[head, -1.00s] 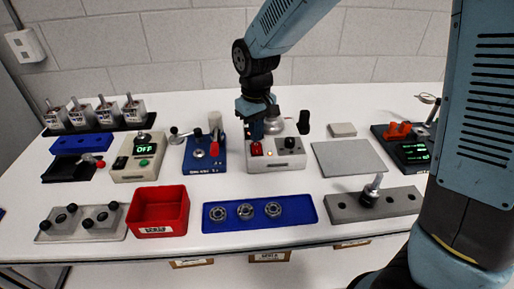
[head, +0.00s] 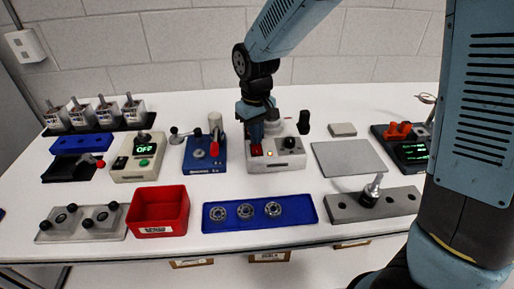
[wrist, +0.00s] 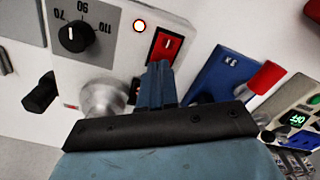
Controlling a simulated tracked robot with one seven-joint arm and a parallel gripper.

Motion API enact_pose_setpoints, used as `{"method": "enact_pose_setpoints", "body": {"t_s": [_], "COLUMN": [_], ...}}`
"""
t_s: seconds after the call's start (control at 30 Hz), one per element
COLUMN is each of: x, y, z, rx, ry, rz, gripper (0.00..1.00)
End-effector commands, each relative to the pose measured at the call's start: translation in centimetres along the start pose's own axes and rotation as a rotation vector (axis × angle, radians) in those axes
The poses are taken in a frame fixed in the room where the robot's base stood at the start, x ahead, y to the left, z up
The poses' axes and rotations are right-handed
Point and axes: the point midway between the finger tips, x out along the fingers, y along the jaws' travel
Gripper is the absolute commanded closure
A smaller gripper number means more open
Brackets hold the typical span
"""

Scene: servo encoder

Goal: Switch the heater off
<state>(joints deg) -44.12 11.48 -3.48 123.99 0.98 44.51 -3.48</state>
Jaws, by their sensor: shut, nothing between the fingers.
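The heater is a white box (head: 287,163) at the back middle of the table, with a black dial (head: 290,143), a small amber lamp (head: 269,153) that looks lit, and a red rocker switch (head: 256,150). In the wrist view the dial (wrist: 73,36) is marked 70, 90 and 110, the lamp (wrist: 139,26) glows, and the red switch (wrist: 166,46) lies just beyond my fingertips. My gripper (wrist: 160,72) is shut and empty, its tips right at the near end of the switch. It also shows in the head view (head: 256,138). I cannot tell whether it touches.
A blue fixture with a red-handled lever (head: 205,152) stands close left of the heater. A black knob (head: 304,122) rises behind its right side. A grey plate (head: 348,158) lies to the right; a blue tray of bearings (head: 260,226) lies in front.

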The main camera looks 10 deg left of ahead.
Motion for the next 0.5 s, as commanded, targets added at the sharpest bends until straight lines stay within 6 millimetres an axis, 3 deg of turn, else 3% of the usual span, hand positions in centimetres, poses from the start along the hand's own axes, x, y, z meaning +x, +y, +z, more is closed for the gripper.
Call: {"method": "enact_pose_setpoints", "body": {"t_s": [0.5], "x": [0.66], "y": [0.01], "z": [0.02], "rx": [0.0], "ry": [-0.001], "rz": [0.0], "gripper": [1.0]}}
